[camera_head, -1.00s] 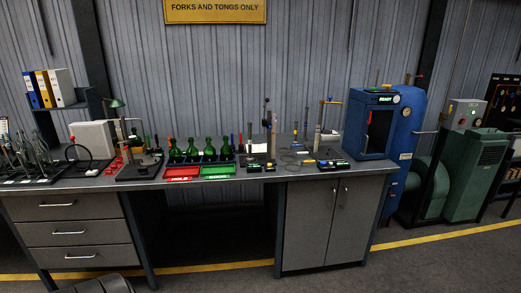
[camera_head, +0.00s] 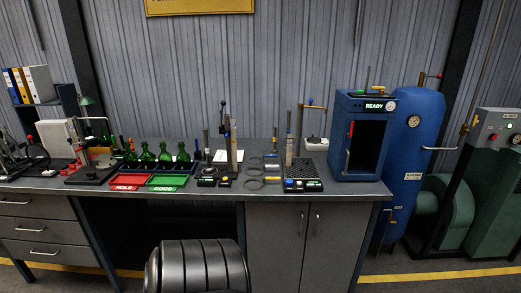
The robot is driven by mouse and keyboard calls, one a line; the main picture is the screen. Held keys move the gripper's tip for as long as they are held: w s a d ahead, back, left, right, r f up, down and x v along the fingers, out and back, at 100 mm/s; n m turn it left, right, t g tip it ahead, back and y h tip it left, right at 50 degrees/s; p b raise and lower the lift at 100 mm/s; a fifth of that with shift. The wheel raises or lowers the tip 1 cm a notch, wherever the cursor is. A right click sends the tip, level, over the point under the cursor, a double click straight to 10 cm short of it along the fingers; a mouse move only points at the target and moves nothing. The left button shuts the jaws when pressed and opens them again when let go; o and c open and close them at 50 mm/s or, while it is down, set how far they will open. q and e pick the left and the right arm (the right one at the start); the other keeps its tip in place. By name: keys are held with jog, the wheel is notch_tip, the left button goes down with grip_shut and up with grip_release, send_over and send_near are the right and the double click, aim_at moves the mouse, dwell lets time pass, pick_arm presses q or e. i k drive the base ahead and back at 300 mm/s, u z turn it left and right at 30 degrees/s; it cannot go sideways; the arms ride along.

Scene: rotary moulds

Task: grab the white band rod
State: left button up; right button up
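I cannot make out a white band on any rod at this size. Several thin upright rods stand on the grey bench (camera_head: 345,190). A grey rod (camera_head: 206,143) stands left of the middle. A pale, thicker post (camera_head: 233,148) stands just right of it. Neither of my grippers is in view, so none is seen near the rods.
Green bottles (camera_head: 165,153) stand behind a red tray (camera_head: 130,181) and a green tray (camera_head: 167,181). Dark rings (camera_head: 253,184) lie on the bench. A blue oven (camera_head: 346,125) reading READY stands at the right end, its front showing a dark opening. A blue tank (camera_head: 413,150) stands beyond it.

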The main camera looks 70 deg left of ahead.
aim_at(209, 168)
jog(key=u, duration=0.1)
jog(key=i, duration=1.35)
jog(key=u, duration=1)
jog(key=i, duration=0.8)
jog(key=u, duration=1.35)
jog(key=i, duration=0.5)
jog(key=u, duration=0.4)
